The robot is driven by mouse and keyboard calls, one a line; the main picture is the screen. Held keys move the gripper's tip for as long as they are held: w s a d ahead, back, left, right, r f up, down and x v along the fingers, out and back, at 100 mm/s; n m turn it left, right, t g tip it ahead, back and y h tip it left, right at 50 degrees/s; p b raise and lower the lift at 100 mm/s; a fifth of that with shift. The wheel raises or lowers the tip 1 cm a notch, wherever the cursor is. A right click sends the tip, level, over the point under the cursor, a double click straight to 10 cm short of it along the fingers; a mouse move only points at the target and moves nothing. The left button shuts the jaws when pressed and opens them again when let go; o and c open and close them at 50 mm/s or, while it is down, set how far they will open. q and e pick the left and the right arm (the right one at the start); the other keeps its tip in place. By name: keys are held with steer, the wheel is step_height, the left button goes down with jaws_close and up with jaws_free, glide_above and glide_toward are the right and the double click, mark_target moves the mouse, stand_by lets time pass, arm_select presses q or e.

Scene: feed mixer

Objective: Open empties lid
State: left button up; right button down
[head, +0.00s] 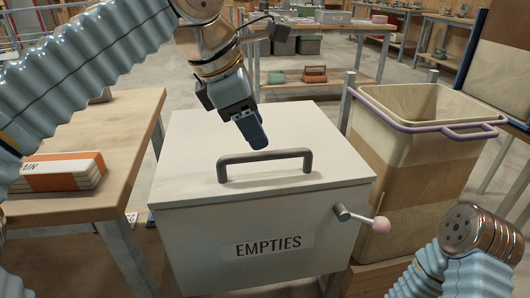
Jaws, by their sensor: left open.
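A white box labelled EMPTIES (268,247) stands in the middle, with its flat lid (185,160) down. A dark bar handle (265,154) is raised on the lid near its front. A short metal lever with a pink knob (381,225) sticks out of the box's right side. My right arm shows at the bottom right, but its gripper is out of view.
A wooden table (100,118) with an orange and white package (62,174) stands close on the left. A tall beige bin with a purple rim (410,124) stands close on the right. Shelves and benches (320,85) stand farther back, beyond open floor.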

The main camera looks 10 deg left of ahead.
mark_target(264, 154)
arm_select(q)
steer(key=b+x, duration=0.1)
steer(key=x, duration=0.4)
steer(key=shift+d+f, duration=0.1)
steer(key=shift+f, duration=0.2)
jaws_close()
